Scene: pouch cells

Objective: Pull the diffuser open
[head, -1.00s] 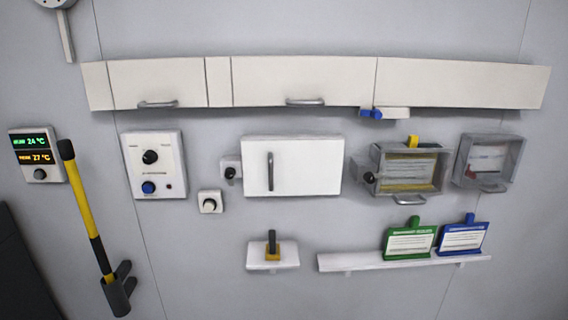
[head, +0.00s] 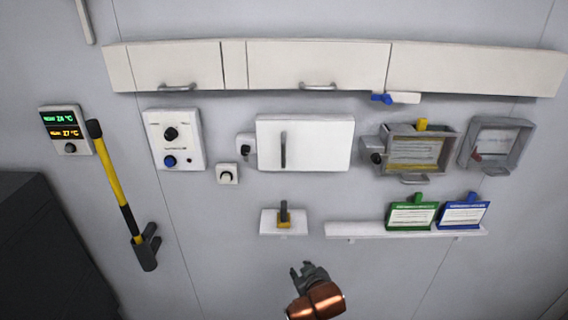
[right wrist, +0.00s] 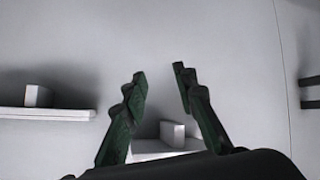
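No part is plainly marked as the diffuser, so I cannot tell which it is. Fronts with pull handles on the grey wall are the upper left panel (head: 178,62), the upper middle panel (head: 305,62) and the white square door (head: 325,143) with a dark upright handle. All three look shut. My right gripper (head: 307,270) is low in the head view, below the small bracket shelf and apart from all of these fronts. In the right wrist view its two fingers (right wrist: 159,72) are spread with nothing between them. My left gripper is not in view.
A white control box (head: 188,143), a clear-fronted grey box (head: 449,155) and another grey box (head: 499,143) stick out from the wall. A small shelf (head: 267,222) and a longer shelf (head: 350,230) with green and blue signs lie below. A yellow-handled tool (head: 111,182) hangs left.

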